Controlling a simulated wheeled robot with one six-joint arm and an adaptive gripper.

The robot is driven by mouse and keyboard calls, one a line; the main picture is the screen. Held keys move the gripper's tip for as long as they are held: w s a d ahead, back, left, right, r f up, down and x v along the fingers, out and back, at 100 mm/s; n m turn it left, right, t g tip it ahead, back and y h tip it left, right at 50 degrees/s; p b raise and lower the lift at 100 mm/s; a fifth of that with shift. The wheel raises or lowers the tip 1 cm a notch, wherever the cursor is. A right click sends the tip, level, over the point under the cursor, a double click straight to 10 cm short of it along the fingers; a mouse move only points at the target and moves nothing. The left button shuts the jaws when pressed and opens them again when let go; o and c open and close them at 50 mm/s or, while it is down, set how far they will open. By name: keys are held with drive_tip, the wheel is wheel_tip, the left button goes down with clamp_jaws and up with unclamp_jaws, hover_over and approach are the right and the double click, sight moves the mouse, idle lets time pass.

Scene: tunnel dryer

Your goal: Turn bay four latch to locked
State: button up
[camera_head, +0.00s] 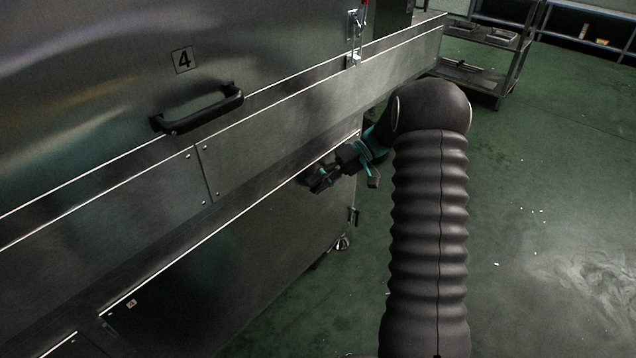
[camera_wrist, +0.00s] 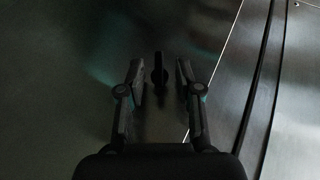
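A small dark latch (camera_wrist: 159,72) with a narrow lever and a rounded middle shows in the wrist view, on a dull metal panel. It appears to be the bay four latch; I see no lock marks on it. My gripper (camera_wrist: 160,84) has its two fingers spread, one on each side of the latch, with a visible gap on both sides. In the head view my gripper (camera_head: 319,179) is at the right end of the lower metal panel (camera_head: 230,270), which bears a small 4 label (camera_head: 131,303). The latch cannot be made out there behind the gripper.
A ledge (camera_head: 290,110) juts out above my gripper. A shelf cart (camera_head: 488,60) stands at the back. Green floor to the right is mostly clear.

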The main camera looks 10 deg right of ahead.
drive_tip(key=v, duration=1.1)
drive_tip(key=shift+d+r, duration=0.2)
drive_tip(key=shift+d, duration=0.15)
